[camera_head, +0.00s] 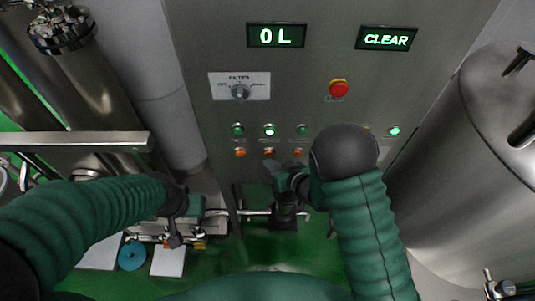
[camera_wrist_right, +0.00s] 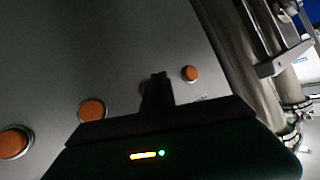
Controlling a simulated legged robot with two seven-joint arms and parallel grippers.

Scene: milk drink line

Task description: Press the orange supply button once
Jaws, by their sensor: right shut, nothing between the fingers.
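A row of orange buttons sits on the grey panel: left (camera_head: 240,152), middle (camera_head: 269,152) and right (camera_head: 298,152). Their labels are too small to read, so I cannot tell which is the supply button. My right gripper (camera_head: 270,164) is shut and empty, its tip just below the middle button. In the right wrist view, the finger tip (camera_wrist_right: 158,79) largely hides one button, between a button (camera_wrist_right: 92,110) on its left and one (camera_wrist_right: 190,73) on its right. Contact cannot be told. My left gripper (camera_head: 174,241) hangs low at the left, away from the panel; its jaw opening is unclear.
Lamps sit above the orange buttons; the second green lamp (camera_head: 269,131) looks brightest. A red stop button (camera_head: 339,88), a rotary knob (camera_head: 240,91), a "0 L" display (camera_head: 276,36) and a "CLEAR" display (camera_head: 386,39) are higher up. A steel tank (camera_head: 470,150) stands right.

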